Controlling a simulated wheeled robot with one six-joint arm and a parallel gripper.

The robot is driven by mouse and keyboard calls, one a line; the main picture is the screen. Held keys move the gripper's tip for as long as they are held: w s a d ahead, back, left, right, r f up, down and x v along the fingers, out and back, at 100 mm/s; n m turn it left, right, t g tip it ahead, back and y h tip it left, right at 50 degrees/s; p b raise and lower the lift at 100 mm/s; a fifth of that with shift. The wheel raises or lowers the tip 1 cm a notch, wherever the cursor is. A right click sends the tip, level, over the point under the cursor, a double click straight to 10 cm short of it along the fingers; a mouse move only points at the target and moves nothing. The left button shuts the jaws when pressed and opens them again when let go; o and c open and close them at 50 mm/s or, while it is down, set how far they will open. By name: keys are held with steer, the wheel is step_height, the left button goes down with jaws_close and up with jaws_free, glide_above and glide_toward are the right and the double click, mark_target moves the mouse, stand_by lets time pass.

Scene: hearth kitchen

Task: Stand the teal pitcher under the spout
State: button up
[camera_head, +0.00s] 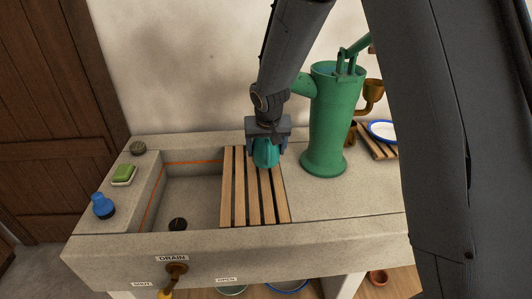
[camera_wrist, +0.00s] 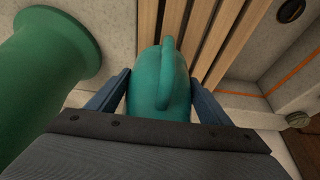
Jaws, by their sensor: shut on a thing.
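The teal pitcher (camera_head: 266,152) is upright at the wooden slat rack's far end, and my gripper (camera_head: 268,140) is shut on it from above. In the wrist view the pitcher (camera_wrist: 160,84) sits between both fingers, its handle facing the slats. Whether its base touches the slats is hidden. The green hand pump (camera_head: 331,125) stands just right of the pitcher. Its spout (camera_head: 305,88) points left, partly hidden behind my arm, so I cannot tell whether the pitcher is directly below it.
The slat rack (camera_head: 237,190) spans the right part of the stone sink (camera_head: 195,190). A plate (camera_head: 384,131) is right of the pump.

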steer(key=shift+w, duration=0.35)
steer(key=shift+w+f+p, duration=0.15)
steer(key=shift+f+p, duration=0.35)
steer(key=shift+f, duration=1.25)
steer(key=shift+f, duration=0.2)
steer(key=o, duration=1.3)
steer(key=shift+c, duration=0.2)
steer(key=shift+r, duration=0.15)
